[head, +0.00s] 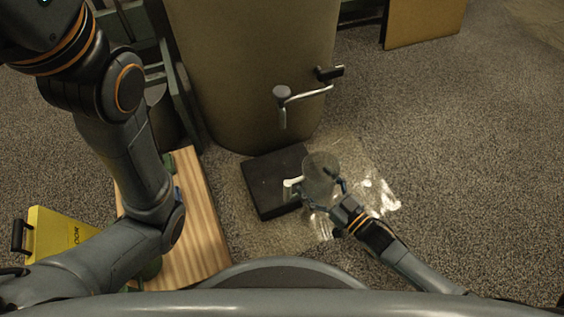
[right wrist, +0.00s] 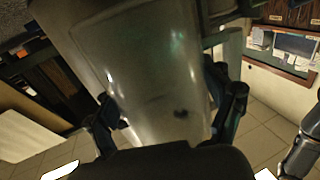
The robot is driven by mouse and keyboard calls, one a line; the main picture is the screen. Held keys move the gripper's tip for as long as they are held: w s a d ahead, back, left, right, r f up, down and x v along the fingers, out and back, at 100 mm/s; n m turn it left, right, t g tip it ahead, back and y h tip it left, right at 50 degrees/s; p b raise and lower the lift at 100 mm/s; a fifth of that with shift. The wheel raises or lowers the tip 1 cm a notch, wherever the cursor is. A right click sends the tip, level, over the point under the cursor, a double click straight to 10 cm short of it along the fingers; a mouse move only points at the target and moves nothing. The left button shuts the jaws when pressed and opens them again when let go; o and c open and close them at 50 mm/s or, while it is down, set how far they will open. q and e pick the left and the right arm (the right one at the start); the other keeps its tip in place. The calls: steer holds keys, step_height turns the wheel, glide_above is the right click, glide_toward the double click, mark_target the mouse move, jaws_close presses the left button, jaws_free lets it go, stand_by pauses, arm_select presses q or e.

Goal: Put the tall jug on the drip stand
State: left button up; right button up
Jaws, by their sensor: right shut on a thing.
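The tall jug (head: 320,170) is translucent grey with a pale handle on its left side. My right gripper (head: 326,197) is shut on it, and in the right wrist view the jug (right wrist: 150,60) fills the middle between the two fingers. The drip stand (head: 268,180) appears as a flat black block on the floor below the tap. The jug overlaps the right side of the block in the head view, its handle over the block's edge. I cannot tell whether they touch. My left arm crosses the left side, but its gripper is out of view.
A large tan barrel (head: 250,70) with a metal tap (head: 305,92) stands behind the block. A clear shiny sheet (head: 352,165) lies on the carpet around the block. A striped wooden board (head: 205,235) and a yellow sign (head: 55,235) are left. Carpet at right is clear.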

steer(key=b+x, duration=0.3)
steer(key=x, duration=0.1)
steer(key=f+b+x, duration=0.1)
steer(key=b+x, duration=0.2)
steer(key=x, duration=0.2)
steer(key=b+x, duration=0.3)
steer(key=x, duration=0.2)
steer(key=shift+f, duration=0.4)
steer(key=shift+r, duration=0.2)
steer(key=shift+s, duration=0.1)
steer(key=shift+f+b, duration=0.35)
steer(key=shift+f, duration=0.25)
steer(key=o, duration=1.1)
steer(key=shift+f, duration=0.1)
steer(key=shift+o, duration=0.2)
